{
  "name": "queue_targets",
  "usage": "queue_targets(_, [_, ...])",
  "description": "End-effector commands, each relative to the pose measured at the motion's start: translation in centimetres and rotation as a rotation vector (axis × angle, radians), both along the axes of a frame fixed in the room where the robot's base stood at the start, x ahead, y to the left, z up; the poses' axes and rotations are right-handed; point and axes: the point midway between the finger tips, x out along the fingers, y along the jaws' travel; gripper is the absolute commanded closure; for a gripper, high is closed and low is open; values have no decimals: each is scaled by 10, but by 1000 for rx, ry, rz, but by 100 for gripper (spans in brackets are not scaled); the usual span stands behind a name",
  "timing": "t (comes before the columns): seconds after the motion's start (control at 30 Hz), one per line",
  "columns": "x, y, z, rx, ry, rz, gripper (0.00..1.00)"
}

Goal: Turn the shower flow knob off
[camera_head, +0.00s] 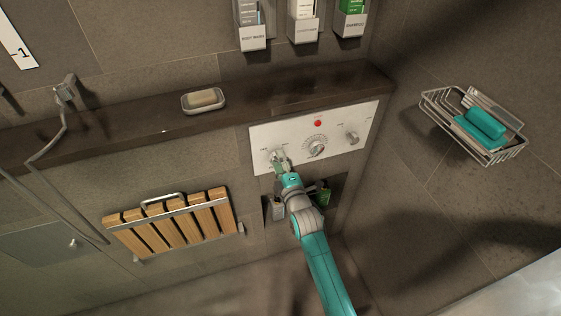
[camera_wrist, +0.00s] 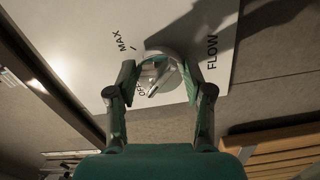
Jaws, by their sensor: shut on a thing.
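The white shower panel (camera_head: 258,137) is on the wall. The round metal flow knob (camera_head: 274,155) is at its left end, with my gripper (camera_head: 281,161) at it. In the wrist view, the flow knob (camera_wrist: 162,62) sits between the fingertips of my gripper (camera_wrist: 159,78), which is shut on it. "FLOW" is printed to its right and "MAX" to its upper left. A partly hidden label starting "OF" is beside the knob's lower left, where its lever-like grip points. The exact knob angle is hard to tell.
A central dial (camera_head: 316,147), a red button (camera_head: 318,123) and a right knob (camera_head: 351,138) share the panel. A dark ledge (camera_head: 150,130) holds a soap dish (camera_head: 203,107). A slatted wooden seat (camera_head: 170,222) is at left. A wire basket (camera_head: 440,104) is at right.

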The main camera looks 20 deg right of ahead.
Motion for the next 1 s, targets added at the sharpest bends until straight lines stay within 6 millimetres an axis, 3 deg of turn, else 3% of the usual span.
queue_targets(0.17, [1, -3, 8, -2, -15, -5, 84])
queue_targets(0.2, [1, -3, 8, -2, -16, -5, 47])
queue_targets(0.3, [1, -3, 8, -2, -15, -5, 24])
queue_targets(0.73, [-7, -1, 3, 0, -6, -1, 24])
queue_targets(1.0, [-50, -1, 3, 1, -6, -2, 24])
